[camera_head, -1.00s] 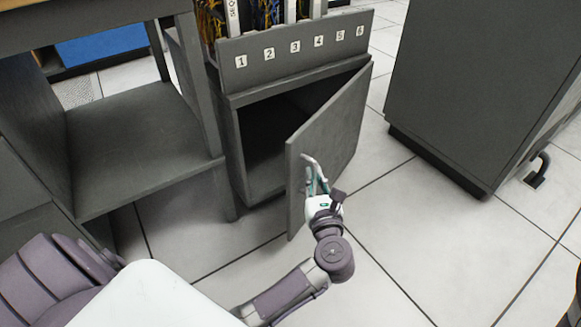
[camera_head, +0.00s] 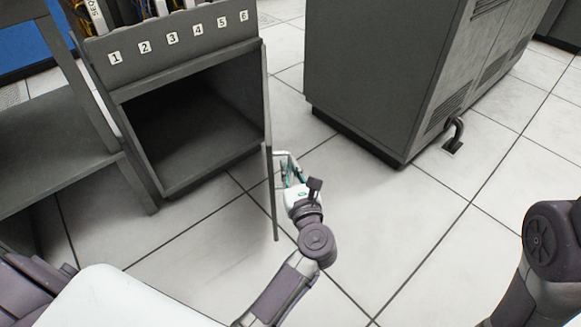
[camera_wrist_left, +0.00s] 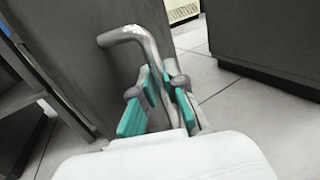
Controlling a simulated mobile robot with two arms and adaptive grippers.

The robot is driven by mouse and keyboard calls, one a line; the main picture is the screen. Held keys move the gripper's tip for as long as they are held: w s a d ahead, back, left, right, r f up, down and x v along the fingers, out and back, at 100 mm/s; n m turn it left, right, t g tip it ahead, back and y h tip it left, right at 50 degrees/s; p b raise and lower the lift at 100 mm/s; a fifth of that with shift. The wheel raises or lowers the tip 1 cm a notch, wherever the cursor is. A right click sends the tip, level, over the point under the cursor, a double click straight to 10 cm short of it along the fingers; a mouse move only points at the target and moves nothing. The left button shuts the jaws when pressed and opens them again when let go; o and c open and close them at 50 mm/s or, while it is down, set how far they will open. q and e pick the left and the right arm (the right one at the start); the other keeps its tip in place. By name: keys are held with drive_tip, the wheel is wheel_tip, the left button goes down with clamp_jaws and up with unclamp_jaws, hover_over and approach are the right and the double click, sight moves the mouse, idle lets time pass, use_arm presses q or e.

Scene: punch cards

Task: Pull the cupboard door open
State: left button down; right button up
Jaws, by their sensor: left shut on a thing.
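The cupboard (camera_head: 190,183) is a dark grey box below a panel numbered 1 to 6. Its door (camera_head: 269,140) stands wide open and shows nearly edge-on at the cupboard's right side. The interior (camera_head: 190,110) is dark and looks empty. My left gripper (camera_head: 293,172) is at the door's outer face, shut on the metal handle (camera_head: 281,154). In the left wrist view the bent handle (camera_wrist_left: 128,34) runs down between the teal finger pads (camera_wrist_left: 160,88), with the grey door (camera_wrist_left: 85,60) behind it. My right gripper is out of view.
A large dark grey cabinet (camera_head: 385,70) stands to the right, with a black bent pipe (camera_head: 456,135) on the floor beside it. A grey shelf unit (camera_head: 50,160) is on the left. Tiled floor (camera_head: 400,220) is free between door and cabinet. Cables hang above the numbered panel.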

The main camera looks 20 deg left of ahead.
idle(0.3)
use_arm(q)
drive_tip(key=c, duration=1.5)
unclamp_jaws()
drive_tip(key=shift+a, duration=0.1)
